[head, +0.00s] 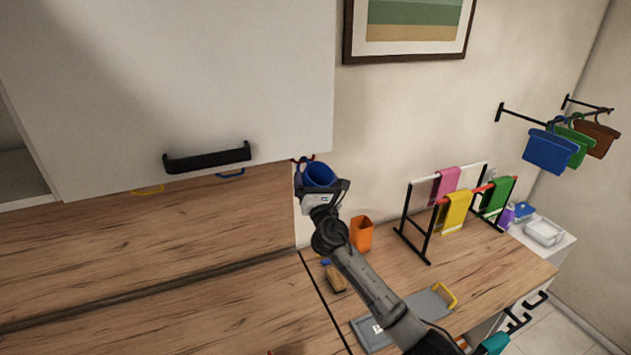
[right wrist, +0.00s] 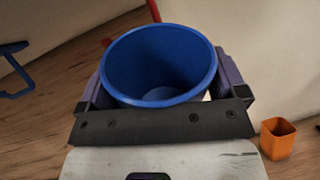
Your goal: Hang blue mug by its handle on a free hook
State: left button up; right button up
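The blue mug (head: 319,174) is up at the cabinet's lower right corner in the head view. My right gripper (head: 325,190) is shut on it, with a finger on each side of the mug (right wrist: 160,65) in the right wrist view. The mug's open rim faces the wrist camera; its handle is hidden. A red hook (head: 301,159) under the cabinet is right by the mug, and I cannot tell whether they touch. A blue hook (head: 230,173) and a yellow hook (head: 147,190) hang further left, both empty. My left gripper is not in view.
The white cabinet (head: 200,80) with a black handle is above the hooks. An orange cup (head: 361,233), a brush (head: 334,278), a grey tray (head: 420,305) and a towel rack (head: 410,225) stand on the counter. The wood splashback lies behind the hooks.

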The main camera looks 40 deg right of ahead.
jog(key=shift+o, duration=0.7)
jog(key=shift+f, duration=0.1)
jog(key=shift+s+a, duration=0.15)
jog(key=shift+s, duration=0.05)
jog(key=b+v, duration=0.2)
jog(key=v, duration=1.1)
jog(key=shift+s, duration=0.15)
